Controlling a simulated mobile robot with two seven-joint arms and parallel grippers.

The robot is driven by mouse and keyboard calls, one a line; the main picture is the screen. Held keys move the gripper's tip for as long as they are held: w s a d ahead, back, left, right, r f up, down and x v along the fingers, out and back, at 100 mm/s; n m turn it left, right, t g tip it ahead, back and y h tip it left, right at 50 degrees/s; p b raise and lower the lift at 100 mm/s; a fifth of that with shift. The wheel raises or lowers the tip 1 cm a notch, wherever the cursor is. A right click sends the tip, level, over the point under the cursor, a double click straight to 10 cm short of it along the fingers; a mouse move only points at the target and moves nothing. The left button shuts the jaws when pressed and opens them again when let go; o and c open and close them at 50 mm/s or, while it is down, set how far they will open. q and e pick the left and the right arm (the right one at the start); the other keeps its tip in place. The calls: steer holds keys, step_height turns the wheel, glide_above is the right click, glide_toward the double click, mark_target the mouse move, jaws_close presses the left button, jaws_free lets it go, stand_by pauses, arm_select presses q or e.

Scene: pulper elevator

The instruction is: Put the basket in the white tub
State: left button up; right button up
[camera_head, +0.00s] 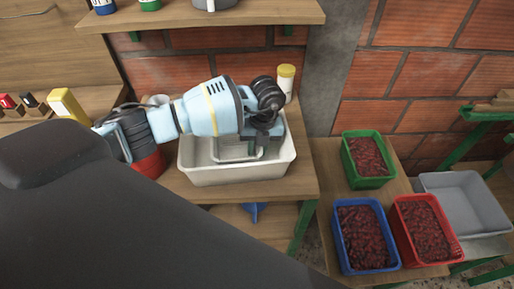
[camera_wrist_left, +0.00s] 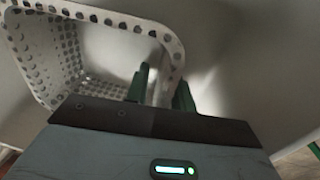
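The white tub (camera_head: 240,173) stands on the wooden table against the brick wall. The pale perforated basket (camera_head: 228,152) is inside the tub, partly hidden by my left arm. In the left wrist view the basket (camera_wrist_left: 68,45) looks tilted, its rim running close to my fingers. My left gripper (camera_head: 258,138) is down over the tub. In the wrist view its fingers (camera_wrist_left: 162,90) are apart, one inside the basket's rim and one outside it, with a visible gap. Whether either finger touches the rim is unclear. My right gripper is not in view.
A yellow-white jar (camera_head: 285,80) stands behind the tub, and a red container (camera_head: 150,165) at its left. Green (camera_head: 367,158), blue (camera_head: 365,236) and red (camera_head: 424,231) crates of dark red contents sit right, beside an empty grey tub (camera_head: 464,202). A shelf (camera_head: 240,15) hangs above.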

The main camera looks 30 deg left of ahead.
arm_select(q)
step_height(320, 180, up, 12)
steer(key=d, duration=0.1)
steer(key=shift+w+f+p, duration=0.2)
steer(key=shift+w+p, duration=0.1)
steer(key=shift+w, duration=0.1)
